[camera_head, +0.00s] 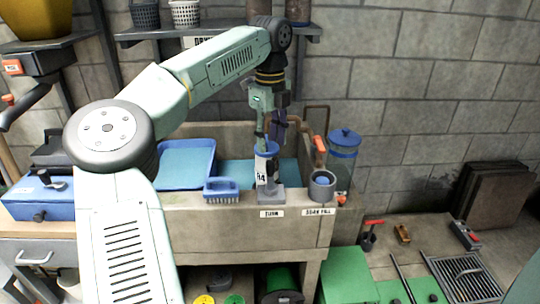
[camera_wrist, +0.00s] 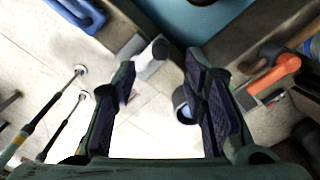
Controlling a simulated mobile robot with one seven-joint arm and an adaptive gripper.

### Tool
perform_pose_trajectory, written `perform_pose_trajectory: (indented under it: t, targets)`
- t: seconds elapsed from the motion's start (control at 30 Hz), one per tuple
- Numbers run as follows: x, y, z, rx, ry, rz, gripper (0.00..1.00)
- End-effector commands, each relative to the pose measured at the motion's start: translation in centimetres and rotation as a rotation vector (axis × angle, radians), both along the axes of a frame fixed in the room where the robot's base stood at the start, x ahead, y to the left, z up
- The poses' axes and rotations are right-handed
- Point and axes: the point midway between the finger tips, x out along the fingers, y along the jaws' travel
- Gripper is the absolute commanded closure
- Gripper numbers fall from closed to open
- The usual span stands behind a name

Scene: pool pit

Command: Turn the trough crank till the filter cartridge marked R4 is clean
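The filter cartridge (camera_head: 261,171), with a blue cap and a label reading R4, stands upright on a grey mount at the trough's front rim, above a TURN label (camera_head: 271,214). A pale cylinder with a dark end (camera_wrist: 150,57) on a grey block in the wrist view appears to be this assembly. I cannot clearly make out the crank handle. The trough (camera_head: 230,218) has a tan rim and blue water. My gripper (camera_head: 270,137) points down just above the cartridge. In the wrist view my gripper (camera_wrist: 161,72) has its fingers apart, with nothing held between them.
A grey pot with a blue inside (camera_head: 322,186) stands right of the cartridge, above a SOAK FILL label (camera_head: 318,212). A blue brush (camera_head: 221,189) lies to its left. An orange handle (camera_head: 320,144) and a blue-lidded canister (camera_head: 343,158) are close on the right.

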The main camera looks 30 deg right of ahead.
Motion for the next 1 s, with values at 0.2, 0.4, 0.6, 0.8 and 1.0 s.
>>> perform_pose_trajectory:
  t: [0.2,0.4,0.6,0.8,1.0]
  targets:
    - [0.0,0.0,3.1,-0.001,-0.001,0.001,0.60]
    - [0.0,0.0,3.8,-0.001,0.001,0.000,0.60]
    - [0.0,0.0,3.8,0.000,0.000,0.000,0.60]
    - [0.0,0.0,3.8,0.000,0.000,0.000,0.60]
    - [-1.7,-2.2,2.4,-0.121,0.067,-0.113,0.61]
